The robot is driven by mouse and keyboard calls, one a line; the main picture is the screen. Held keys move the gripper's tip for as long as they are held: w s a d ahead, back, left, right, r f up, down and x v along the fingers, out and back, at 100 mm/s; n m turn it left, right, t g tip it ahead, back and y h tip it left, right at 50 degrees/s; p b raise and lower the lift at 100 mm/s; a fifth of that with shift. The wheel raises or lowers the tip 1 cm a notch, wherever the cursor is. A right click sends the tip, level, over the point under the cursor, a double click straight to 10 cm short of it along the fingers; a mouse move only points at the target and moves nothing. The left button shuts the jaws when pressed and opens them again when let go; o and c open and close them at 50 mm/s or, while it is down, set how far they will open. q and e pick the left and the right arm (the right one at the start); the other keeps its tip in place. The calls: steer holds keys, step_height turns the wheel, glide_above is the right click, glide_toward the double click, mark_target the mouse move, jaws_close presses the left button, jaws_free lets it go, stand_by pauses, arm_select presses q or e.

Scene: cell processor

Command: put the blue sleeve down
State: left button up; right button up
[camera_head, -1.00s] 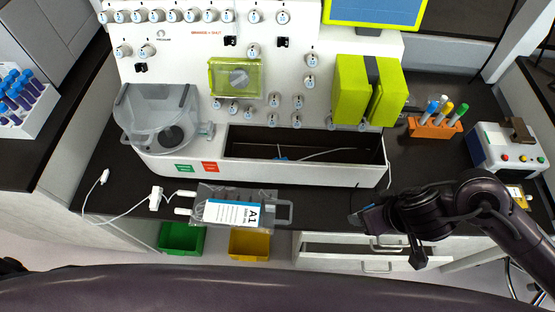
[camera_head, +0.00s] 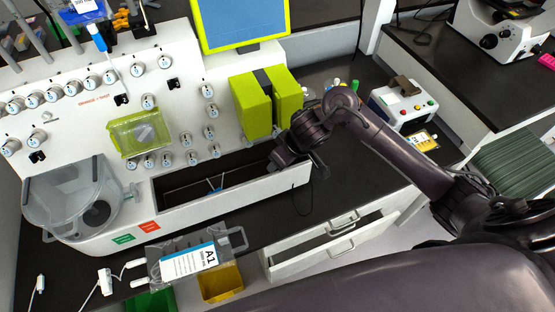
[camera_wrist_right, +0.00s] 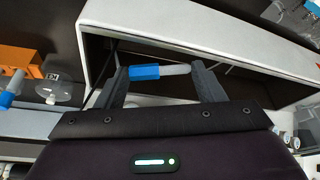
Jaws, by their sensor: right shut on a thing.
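My right gripper (camera_wrist_right: 163,74) is shut on a small piece with a blue sleeve (camera_wrist_right: 145,72) at one end and a pale white part at the other; the piece lies crosswise between the two fingers. In the head view the right hand is dark and bent down at the right end of the white machine's open trough (camera_head: 250,205). The held piece cannot be made out there. In the right wrist view the trough's pale wall (camera_wrist_right: 190,28) stands close beyond the fingers. My left gripper is not in view.
An A1-labelled bag (camera_head: 190,260) lies on the black counter before the trough. An open drawer (camera_head: 325,245) juts out below. An orange rack (camera_wrist_right: 20,62) stands left in the wrist view. A control box (camera_head: 402,103) stands at right. A thin cable (camera_head: 297,200) hangs near the hand.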

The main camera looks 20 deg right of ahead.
steer(key=x, duration=0.4)
steer(key=d+x, duration=0.1)
steer(key=x, duration=0.2)
steer(key=shift+w+b, duration=0.4)
steer(key=shift+w+f, duration=0.25)
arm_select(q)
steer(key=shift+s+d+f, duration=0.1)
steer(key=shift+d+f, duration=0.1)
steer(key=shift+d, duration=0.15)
arm_select(e)
steer(key=shift+f, duration=0.1)
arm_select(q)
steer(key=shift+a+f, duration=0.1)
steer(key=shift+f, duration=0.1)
arm_select(e)
steer(key=shift+f, duration=0.5)
steer(key=o, duration=0.7)
steer(key=shift+f, duration=0.1)
